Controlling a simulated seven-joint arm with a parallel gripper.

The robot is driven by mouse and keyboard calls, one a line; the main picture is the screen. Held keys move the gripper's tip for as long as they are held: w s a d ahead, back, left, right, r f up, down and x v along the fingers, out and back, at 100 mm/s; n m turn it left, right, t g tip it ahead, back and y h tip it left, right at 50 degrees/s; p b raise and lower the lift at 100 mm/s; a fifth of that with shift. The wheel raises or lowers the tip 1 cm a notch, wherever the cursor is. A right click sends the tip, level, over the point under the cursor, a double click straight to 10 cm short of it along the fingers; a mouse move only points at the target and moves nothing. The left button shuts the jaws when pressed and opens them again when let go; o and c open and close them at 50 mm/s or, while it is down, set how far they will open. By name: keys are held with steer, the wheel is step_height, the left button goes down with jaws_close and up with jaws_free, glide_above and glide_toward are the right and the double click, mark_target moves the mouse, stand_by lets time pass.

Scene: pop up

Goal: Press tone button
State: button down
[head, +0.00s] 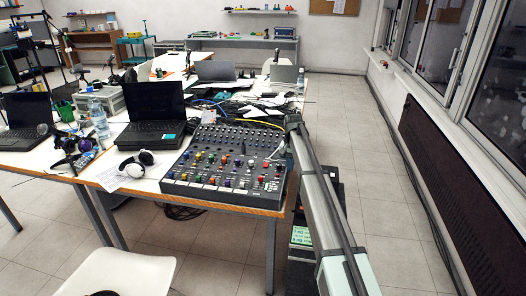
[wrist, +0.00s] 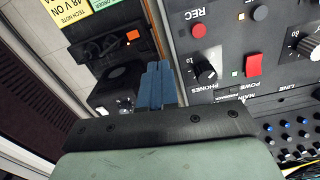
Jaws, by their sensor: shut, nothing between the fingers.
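The mixing console (head: 225,165), a dark panel with many coloured knobs and buttons, lies on the table's front right part. My gripper (head: 279,152) is small and partly unclear at the console's right edge in the head view. In the wrist view, my gripper's blue fingers (wrist: 158,66) are together and empty, beside the grey console panel (wrist: 225,40). I cannot read any tone label.
In the wrist view, a dark unit with an orange button (wrist: 133,36) and a yellow note (wrist: 70,12) is left of my fingers.

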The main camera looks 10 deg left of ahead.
steer(key=n, duration=0.1)
glide_toward(263, 173)
steer(key=shift+s+f, duration=0.1)
steer(key=shift+f, duration=3)
steer(key=shift+f, duration=0.15)
steer(key=shift+f, duration=0.4)
steer(key=shift+r, duration=0.25)
step_height(263, 173, up, 9)
steer(key=shift+f, duration=0.1)
stand_by(0.3)
